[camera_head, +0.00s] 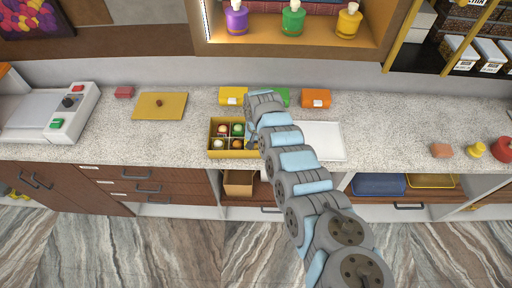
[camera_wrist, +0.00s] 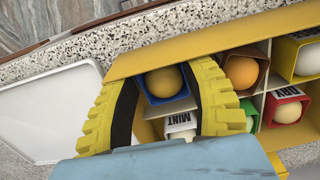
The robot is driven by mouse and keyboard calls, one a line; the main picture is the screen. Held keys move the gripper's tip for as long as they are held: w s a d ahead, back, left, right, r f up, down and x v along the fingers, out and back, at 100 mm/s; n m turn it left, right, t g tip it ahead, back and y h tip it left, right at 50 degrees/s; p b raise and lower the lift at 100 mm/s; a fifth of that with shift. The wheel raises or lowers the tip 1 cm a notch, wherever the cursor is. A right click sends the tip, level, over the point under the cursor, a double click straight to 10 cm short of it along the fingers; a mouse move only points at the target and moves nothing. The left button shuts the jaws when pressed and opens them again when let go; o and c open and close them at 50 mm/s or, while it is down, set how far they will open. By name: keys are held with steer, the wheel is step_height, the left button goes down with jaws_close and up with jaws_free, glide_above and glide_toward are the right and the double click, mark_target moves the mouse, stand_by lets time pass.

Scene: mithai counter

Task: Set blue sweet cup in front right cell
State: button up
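The blue sweet cup (camera_wrist: 168,98) with a yellow ball sits in the front right cell of the yellow divided box (camera_head: 233,154); how deep it rests is unclear. My gripper (camera_wrist: 165,72) is over this cell, one yellow finger on each side of the cup. The fingers are spread, with a gap visible on the left; contact on the right is unclear. A white MINT label (camera_wrist: 180,122) shows behind the cup. In the head view my arm hides the box's right column and the blue cup.
An orange-ball cup (camera_wrist: 243,70), a green cup (camera_wrist: 248,112) and a red cup (camera_wrist: 288,105) fill neighbouring cells. A white tray (camera_head: 325,141) lies right of the box. Yellow (camera_head: 233,96) and orange (camera_head: 316,98) boxes stand behind. A golden board (camera_head: 160,105) lies left.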

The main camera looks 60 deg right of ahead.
mark_target(257, 146)
steer(key=r, duration=0.5)
steer(key=shift+w+d+r, duration=0.15)
steer(key=shift+d+r, duration=0.1)
steer(key=shift+a+r, duration=0.1)
steer(key=shift+r, duration=1.95)
